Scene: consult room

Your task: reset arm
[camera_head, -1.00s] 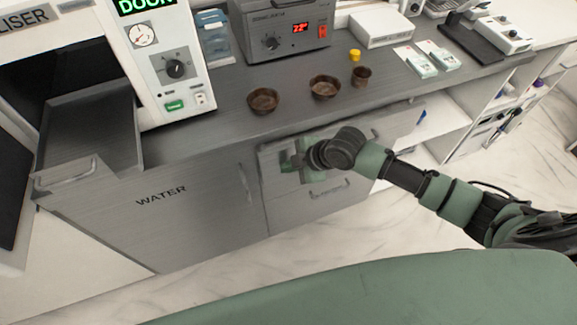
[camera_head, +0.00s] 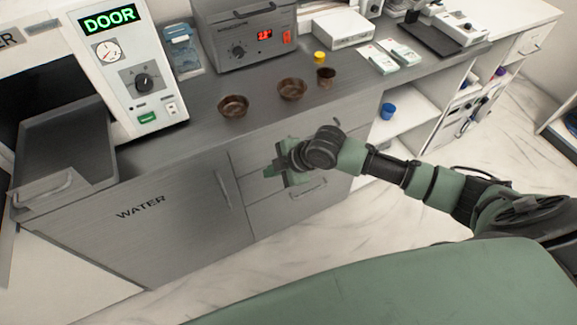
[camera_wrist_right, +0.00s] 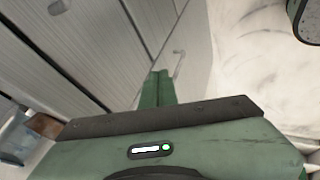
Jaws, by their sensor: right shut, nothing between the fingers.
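My right gripper (camera_head: 278,168) is in front of the drawer fronts (camera_head: 262,205) of the metal cabinet, below the counter edge. In the right wrist view its green fingers (camera_wrist_right: 157,88) are together with nothing between them, and a drawer handle (camera_wrist_right: 178,62) shows just beyond them. Whether the gripper touches the cabinet cannot be told. My left gripper is not in view.
The counter holds several brown cups and bowls (camera_head: 292,89), a yellow cap (camera_head: 319,57), a grey device with a red display (camera_head: 245,38) and a steriliser (camera_head: 125,65). An open shelf unit with a blue cup (camera_head: 388,111) stands right. Marble floor (camera_head: 330,225) lies below the cabinet.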

